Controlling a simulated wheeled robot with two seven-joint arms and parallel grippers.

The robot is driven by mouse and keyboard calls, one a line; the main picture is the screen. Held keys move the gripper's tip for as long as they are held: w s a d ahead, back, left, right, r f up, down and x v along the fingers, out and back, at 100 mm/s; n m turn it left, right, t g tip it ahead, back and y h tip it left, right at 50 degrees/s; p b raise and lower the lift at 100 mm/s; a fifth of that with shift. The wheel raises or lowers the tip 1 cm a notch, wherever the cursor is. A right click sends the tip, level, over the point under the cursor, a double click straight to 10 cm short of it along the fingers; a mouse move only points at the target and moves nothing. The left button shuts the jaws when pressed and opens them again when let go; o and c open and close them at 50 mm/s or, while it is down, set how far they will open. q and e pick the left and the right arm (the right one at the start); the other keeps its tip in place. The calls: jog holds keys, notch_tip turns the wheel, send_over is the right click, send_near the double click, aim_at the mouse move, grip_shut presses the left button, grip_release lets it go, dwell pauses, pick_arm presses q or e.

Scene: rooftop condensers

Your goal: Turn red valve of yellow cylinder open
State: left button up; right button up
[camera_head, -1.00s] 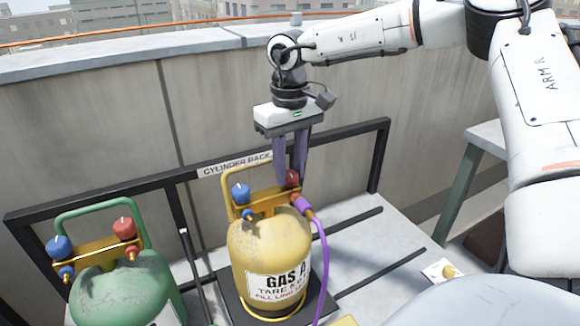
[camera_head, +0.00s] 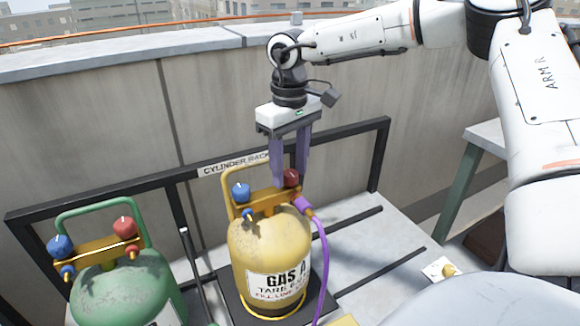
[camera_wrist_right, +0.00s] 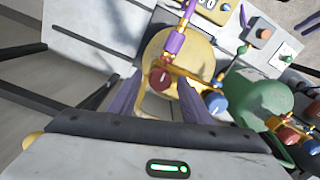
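The yellow cylinder (camera_head: 270,245), labelled GAS A, stands upright on the rack's platform. Its red valve knob (camera_head: 291,177) is at the right of its brass manifold, and its blue knob (camera_head: 240,192) is at the left. My right gripper (camera_head: 290,180) points down with its purple fingers apart at the red knob. In the right wrist view the red knob (camera_wrist_right: 160,80) lies between the two open fingertips (camera_wrist_right: 160,84); I cannot tell if either touches it. A purple hose (camera_head: 322,250) leaves the manifold's right side.
A green cylinder (camera_head: 125,290) with its own blue and red knobs stands at the left. The black rack rail (camera_head: 345,138) runs behind, before a concrete wall (camera_head: 110,125).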

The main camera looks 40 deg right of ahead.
aim_at(290, 173)
notch_tip(290, 173, up, 10)
jog(key=p, duration=0.1)
jog(key=shift+r, duration=0.15)
dwell(0.5)
dwell(0.5)
